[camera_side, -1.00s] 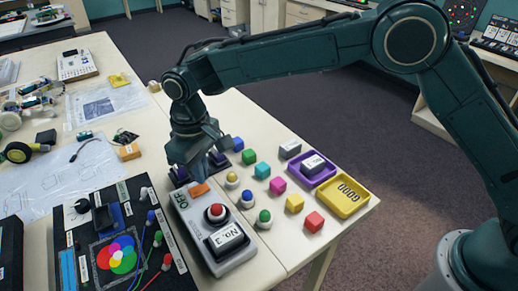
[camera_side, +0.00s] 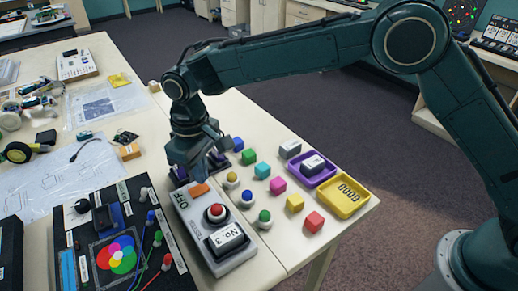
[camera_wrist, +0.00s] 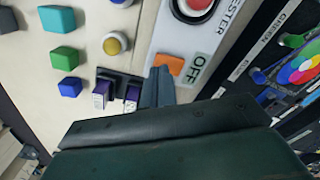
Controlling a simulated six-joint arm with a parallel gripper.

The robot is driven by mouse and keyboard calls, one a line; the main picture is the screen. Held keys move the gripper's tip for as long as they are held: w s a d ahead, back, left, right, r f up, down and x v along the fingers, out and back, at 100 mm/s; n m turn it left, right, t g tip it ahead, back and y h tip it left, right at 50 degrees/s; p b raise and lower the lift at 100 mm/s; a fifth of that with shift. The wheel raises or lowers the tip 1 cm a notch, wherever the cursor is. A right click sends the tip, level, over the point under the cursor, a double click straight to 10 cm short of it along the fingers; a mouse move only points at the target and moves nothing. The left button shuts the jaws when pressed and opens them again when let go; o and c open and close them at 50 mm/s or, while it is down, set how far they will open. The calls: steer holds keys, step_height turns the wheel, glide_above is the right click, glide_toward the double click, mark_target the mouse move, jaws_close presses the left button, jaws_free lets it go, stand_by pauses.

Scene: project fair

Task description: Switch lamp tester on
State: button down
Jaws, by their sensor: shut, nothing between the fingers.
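The lamp tester (camera_side: 205,213) is a grey box on the table with an orange rocker switch (camera_side: 199,189) at its far end, beside the word OFF. A red dome (camera_side: 215,211) and a block marked No. 3 (camera_side: 228,238) sit on it. The orange switch also shows in the wrist view (camera_wrist: 170,64), just ahead of the fingertips. My gripper (camera_side: 200,176) is shut and empty, pointing down at the switch end of the tester. In the wrist view its fingertips (camera_wrist: 158,76) lie close beside the switch; I cannot tell whether they touch it.
A purple tray (camera_side: 325,176) and a yellow GOOD tray (camera_side: 350,205) stand right. Several coloured cubes and lamps, such as a green-topped lamp (camera_side: 264,217), lie between. Dark purple items (camera_wrist: 118,90) stand near my gripper. A black colour-wheel board (camera_side: 82,262) is left.

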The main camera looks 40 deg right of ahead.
mark_target(204, 186)
steer(key=shift+f, duration=0.85)
stand_by(0.8)
steer(key=shift+r, duration=3.5)
